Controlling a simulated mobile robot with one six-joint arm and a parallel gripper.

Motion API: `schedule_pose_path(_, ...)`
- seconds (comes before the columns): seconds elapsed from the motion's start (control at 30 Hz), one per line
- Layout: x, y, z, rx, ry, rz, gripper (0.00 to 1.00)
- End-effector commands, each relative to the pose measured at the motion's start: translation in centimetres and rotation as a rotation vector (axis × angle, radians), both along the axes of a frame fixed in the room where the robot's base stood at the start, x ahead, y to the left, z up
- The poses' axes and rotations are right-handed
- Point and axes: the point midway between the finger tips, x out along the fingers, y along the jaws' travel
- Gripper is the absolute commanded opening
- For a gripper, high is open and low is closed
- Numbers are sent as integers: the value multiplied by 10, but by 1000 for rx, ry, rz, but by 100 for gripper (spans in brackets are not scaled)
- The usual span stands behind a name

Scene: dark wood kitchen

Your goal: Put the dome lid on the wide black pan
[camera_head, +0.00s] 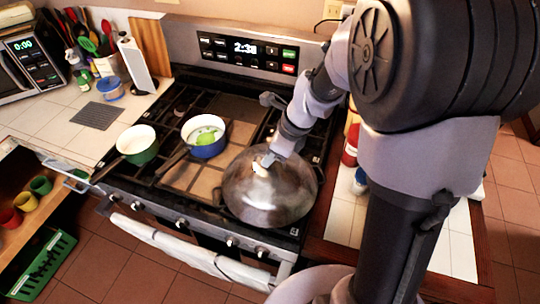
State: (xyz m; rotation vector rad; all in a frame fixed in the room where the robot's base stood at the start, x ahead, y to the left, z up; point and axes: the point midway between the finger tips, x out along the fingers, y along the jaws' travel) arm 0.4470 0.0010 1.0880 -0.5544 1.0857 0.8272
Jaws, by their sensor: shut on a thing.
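The dome lid (270,191) is a large, shiny metal dome over the front right of the stove. My gripper (266,161) is at its top and shut on it, with the knob mostly hidden by the fingers. The wide black pan (319,174) is beneath the lid, and only a bit of its dark edge shows around it. I cannot tell whether the lid rests on the pan's rim or hangs just above it.
A blue pot (205,149) with something green in it stands on the stove left of the lid. A green pot (137,157) stands at the stove's left edge. A towel (185,250) hangs on the oven handle. Bottles (351,145) stand on the right counter near my arm.

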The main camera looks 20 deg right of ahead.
Motion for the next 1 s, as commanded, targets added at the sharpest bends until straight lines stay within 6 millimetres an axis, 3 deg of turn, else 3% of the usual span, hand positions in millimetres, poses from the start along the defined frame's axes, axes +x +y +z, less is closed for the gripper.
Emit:
schedule_pose_path(0.03,0,0,-2,-1,-1,0,0)
schedule_pose_path(0.07,0,0,-2,0,0,0,15)
schedule_pose_path(0.1,0,0,-1,0,0,0,23)
schedule_pose_path(0.17,0,0,-1,0,0,0,31)
schedule_pose_path(0.47,0,0,2,0,0,0,31)
schedule_pose_path(0.57,-2,-4,18,0,-2,-2,31)
schedule_pose_path(0.8,-17,-25,83,0,-4,-2,31)
schedule_pose_path(1.0,-26,-36,112,-1,-1,-2,31)
